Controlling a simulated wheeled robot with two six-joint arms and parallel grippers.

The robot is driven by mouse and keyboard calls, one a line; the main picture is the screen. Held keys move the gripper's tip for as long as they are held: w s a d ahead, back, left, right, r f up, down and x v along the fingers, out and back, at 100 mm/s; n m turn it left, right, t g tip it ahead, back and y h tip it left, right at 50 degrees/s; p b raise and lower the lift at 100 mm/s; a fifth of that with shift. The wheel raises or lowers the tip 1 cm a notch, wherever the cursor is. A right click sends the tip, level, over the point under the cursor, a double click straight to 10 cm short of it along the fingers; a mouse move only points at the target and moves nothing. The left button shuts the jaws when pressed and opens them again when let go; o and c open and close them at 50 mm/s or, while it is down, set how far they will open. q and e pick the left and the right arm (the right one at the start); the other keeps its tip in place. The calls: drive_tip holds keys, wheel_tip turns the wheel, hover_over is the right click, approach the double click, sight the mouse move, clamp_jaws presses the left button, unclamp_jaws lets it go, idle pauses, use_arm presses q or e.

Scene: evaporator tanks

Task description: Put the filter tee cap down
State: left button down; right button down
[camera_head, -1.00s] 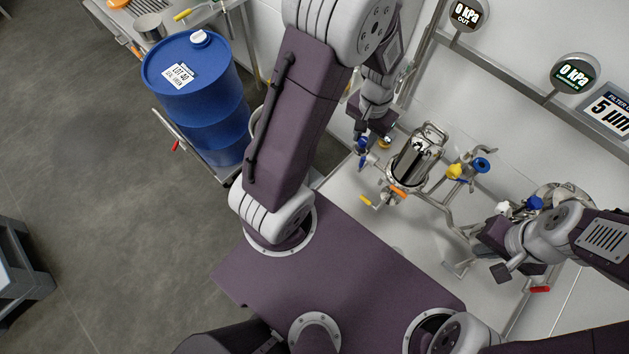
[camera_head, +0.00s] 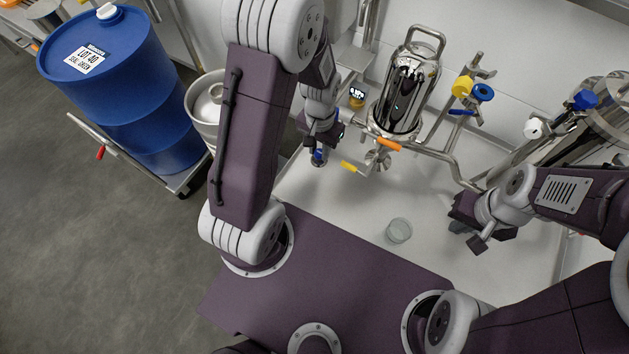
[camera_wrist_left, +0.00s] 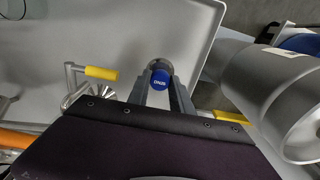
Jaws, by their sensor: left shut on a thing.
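The filter tee cap, a blue-faced round piece with a steel rim (camera_wrist_left: 161,79), sits between the two fingers of my left gripper in the left wrist view. My left gripper (camera_wrist_left: 160,88) is shut on it. In the head view my left gripper (camera_head: 320,146) is at the left end of the white work surface, left of the steel filter housing (camera_head: 404,95). The cap shows there as a small blue spot (camera_head: 318,157); whether it touches the surface cannot be told. My right gripper (camera_head: 470,217) is over the right part of the surface; its finger opening is unclear.
A clear round dish (camera_head: 399,230) lies on the white surface (camera_head: 345,213). Steel pipes with a yellow-handled valve (camera_head: 350,167) and an orange handle (camera_head: 388,145) stand behind. A blue drum (camera_head: 115,85) and a steel vessel (camera_head: 205,108) are at left.

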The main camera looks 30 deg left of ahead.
sight(319, 160)
use_arm(q)
wheel_tip(319, 160, down, 6)
drive_tip(key=shift+r+b, duration=0.2)
drive_tip(key=shift+b, duration=0.6)
wheel_tip(319, 160, down, 3)
drive_tip(key=shift+f+b, duration=0.1)
drive_tip(key=shift+b, duration=0.7)
drive_tip(key=shift+f, duration=0.35)
drive_tip(key=shift+r, duration=0.15)
drive_tip(key=c, duration=1.6)
unclamp_jaws()
drive_tip(key=shift+f, duration=0.2)
drive_tip(key=o, duration=0.5)
drive_tip(key=shift+c, duration=0.2)
